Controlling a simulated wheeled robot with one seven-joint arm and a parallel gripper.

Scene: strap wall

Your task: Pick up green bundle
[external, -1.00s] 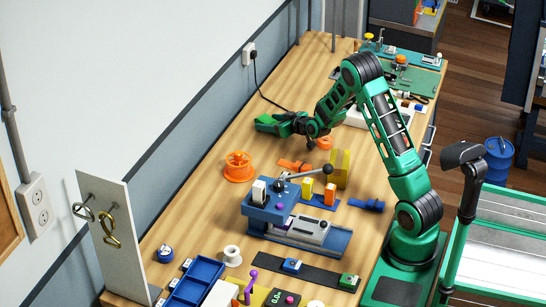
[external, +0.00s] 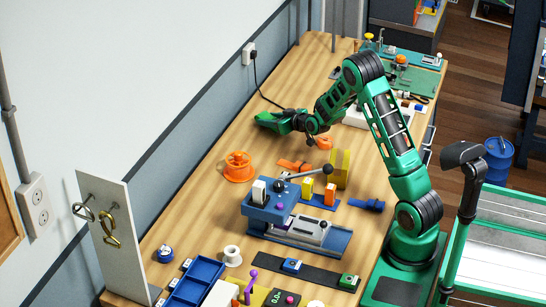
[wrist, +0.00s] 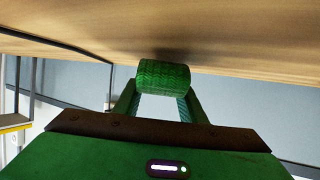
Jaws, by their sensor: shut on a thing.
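The green bundle (wrist: 164,74) is a ribbed, rolled green coil between the two fingertips in the wrist view. My gripper (wrist: 162,84) is shut on it, with one finger on either side. The wooden table top fills the top of that view, and a dark shadow lies close beside the bundle. In the external view my gripper (external: 270,121) is over the far left part of the table, near the wall. Green on green makes the bundle hard to separate from the fingers there. I cannot tell whether the bundle touches the table.
An orange spool-like part (external: 238,168) stands in front of my gripper, towards the camera. Orange strap pieces (external: 294,166), a blue vise-like fixture (external: 268,210) and a yellow block (external: 341,168) are further right. A black cable (external: 266,95) runs from the wall socket. Bare wood surrounds my gripper.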

